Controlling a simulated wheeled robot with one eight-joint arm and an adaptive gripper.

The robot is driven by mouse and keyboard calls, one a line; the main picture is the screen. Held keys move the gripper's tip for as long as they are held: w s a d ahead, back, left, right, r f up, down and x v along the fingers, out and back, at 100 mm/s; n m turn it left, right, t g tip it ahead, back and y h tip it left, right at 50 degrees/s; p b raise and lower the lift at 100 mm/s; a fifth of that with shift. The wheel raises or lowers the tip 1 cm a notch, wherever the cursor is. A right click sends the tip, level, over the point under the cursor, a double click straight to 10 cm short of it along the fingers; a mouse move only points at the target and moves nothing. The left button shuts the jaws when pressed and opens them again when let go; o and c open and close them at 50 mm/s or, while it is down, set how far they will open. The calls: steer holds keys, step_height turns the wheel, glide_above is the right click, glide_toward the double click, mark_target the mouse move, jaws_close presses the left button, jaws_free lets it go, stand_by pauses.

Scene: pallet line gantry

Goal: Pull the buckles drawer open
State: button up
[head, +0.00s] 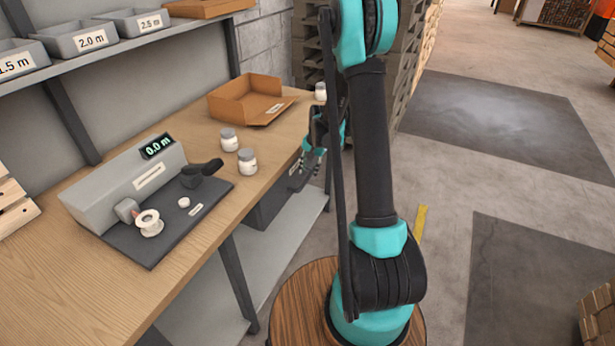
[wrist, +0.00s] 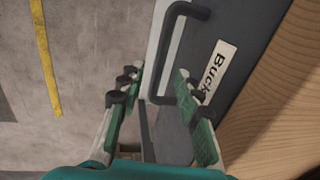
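The buckles drawer (wrist: 225,35) has a dark grey front with a white label reading "Buck", partly hidden by a finger, in the wrist view. Its dark bar handle (wrist: 164,45) stands out from the front. My gripper (wrist: 155,85) is open, with its green-padded fingers apart on either side of the handle's near end. I cannot tell whether the fingers touch the handle. In the head view, the drawer (head: 268,207) hangs under the wooden bench's front edge, and my gripper (head: 313,162) is beside it, partly hidden by my arm.
The wooden bench (head: 215,232) carries a measuring device (head: 128,184), white jars (head: 247,161) and an open cardboard box (head: 240,103). A grey lower shelf (head: 205,293) lies beneath. A round wooden stool-like top (head: 292,310) is by my arm's base. Open floor (head: 460,180) lies right.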

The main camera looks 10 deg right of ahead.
mark_target(307, 179)
steer(key=shift+w+a+f, duration=0.1)
steer(key=shift+f, duration=0.75)
steer(key=shift+w+a+f, duration=0.1)
steer(key=shift+f, duration=0.7)
steer(key=shift+c, duration=0.2)
jaws_close()
